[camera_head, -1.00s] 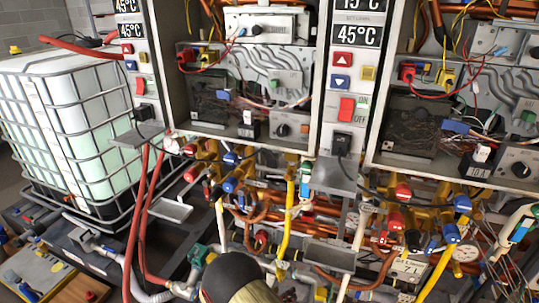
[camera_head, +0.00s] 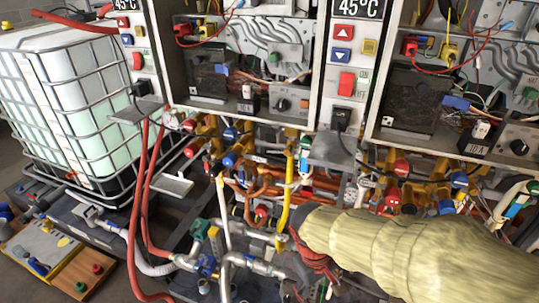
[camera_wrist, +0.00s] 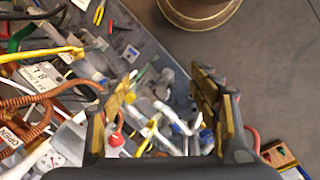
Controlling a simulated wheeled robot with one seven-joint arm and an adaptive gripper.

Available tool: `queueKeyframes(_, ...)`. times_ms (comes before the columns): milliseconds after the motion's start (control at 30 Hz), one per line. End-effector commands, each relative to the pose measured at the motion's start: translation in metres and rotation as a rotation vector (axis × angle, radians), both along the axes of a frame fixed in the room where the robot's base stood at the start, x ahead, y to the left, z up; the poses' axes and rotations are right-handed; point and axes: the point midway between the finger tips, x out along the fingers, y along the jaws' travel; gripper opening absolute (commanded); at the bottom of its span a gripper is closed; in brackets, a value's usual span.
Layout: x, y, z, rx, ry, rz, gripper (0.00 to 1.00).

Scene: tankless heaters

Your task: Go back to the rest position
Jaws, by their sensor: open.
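My gripper shows in the wrist view (camera_wrist: 160,115) with its two padded fingers spread apart. Nothing is held between them. Blurred pipes and fittings lie beyond and below the fingers. In the head view my pale, cloth-like arm reaches in from the right edge, and its dark end (camera_head: 312,262) hangs in front of the pipes below the heaters. The fingers are hard to make out there. The open heater cabinets (camera_head: 250,60) stand behind and above the arm, with their wiring exposed.
A caged white tank (camera_head: 80,110) stands at left. A board with coloured knobs (camera_head: 60,255) lies at lower left. Red hoses (camera_head: 140,210) and yellow pipes crowd the space below the cabinets. The wrist view shows a round brown object (camera_wrist: 200,8) and bare grey floor (camera_wrist: 270,75).

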Motion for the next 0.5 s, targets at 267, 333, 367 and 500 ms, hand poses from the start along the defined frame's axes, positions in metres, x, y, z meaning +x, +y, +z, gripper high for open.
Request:
queueKeyframes(267,-0.034,-0.011,0.069,0.218,-0.215,-0.259,0.61)
queueKeyframes(333,-0.041,-0.017,0.085,0.255,-0.273,-0.302,0.61)
queueKeyframes(367,-0.044,-0.020,0.092,0.267,-0.299,-0.318,0.61)
queueKeyframes(500,-0.053,-0.038,0.124,0.294,-0.423,-0.369,0.61)
